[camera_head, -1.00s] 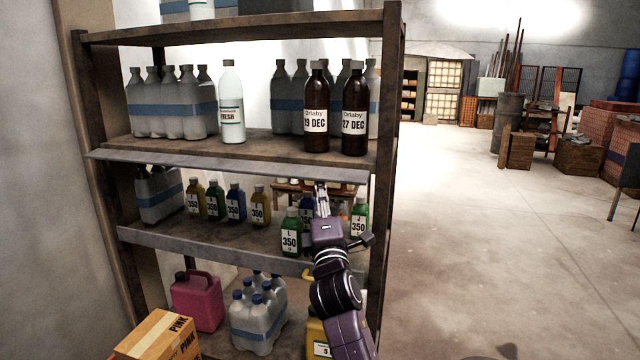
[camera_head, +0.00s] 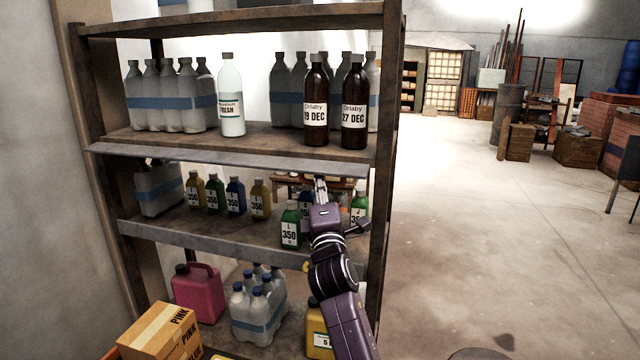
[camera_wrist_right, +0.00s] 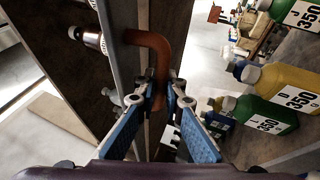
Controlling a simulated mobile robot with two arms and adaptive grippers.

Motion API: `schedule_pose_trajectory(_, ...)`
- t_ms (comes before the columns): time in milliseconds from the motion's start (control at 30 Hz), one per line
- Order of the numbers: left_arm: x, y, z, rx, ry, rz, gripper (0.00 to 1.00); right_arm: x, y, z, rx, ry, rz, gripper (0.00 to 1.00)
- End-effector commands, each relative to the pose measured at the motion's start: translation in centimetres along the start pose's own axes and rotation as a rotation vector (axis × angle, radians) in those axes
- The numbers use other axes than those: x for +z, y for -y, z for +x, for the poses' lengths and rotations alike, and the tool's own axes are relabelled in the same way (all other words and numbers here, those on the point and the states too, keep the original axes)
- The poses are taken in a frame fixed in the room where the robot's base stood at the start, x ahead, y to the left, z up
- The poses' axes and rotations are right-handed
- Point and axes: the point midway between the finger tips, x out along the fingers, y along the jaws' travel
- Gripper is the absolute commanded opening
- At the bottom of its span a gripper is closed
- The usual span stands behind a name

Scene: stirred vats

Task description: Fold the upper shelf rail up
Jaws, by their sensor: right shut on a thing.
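The upper shelf rail (camera_head: 230,159) is a long grey strip along the front of the upper shelf (camera_head: 255,135). It hangs low, below the shelf's front edge and in front of it. In the right wrist view the rail (camera_wrist_right: 118,75) runs beside a bent reddish-brown handle (camera_wrist_right: 152,42). My right gripper (camera_head: 320,184) is at the rail's right part, reaching up from below. In the right wrist view its blue-padded fingers (camera_wrist_right: 166,98) are closed around the handle's lower end. My left gripper is not in view.
On the upper shelf stand two dark bottles (camera_head: 316,112), a white bottle (camera_head: 231,100) and several grey bottles. Small labelled bottles stand on the shelf below, with a green one (camera_head: 290,222) close to my right arm.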

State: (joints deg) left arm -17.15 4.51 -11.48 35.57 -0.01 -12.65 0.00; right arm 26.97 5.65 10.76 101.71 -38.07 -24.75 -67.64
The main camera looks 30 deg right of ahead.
Motion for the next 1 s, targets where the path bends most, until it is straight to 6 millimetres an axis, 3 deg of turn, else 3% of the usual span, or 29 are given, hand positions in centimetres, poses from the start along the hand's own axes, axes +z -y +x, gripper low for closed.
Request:
schedule_pose_trajectory(500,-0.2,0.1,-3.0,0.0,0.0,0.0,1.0,-0.2,-1.8,-0.5,-0.256,-0.005,0.096,0.0)
schedule_pose_trajectory(1000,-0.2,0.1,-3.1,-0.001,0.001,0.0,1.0,-0.2,-4.2,-0.7,-0.685,-0.01,0.26,0.0)
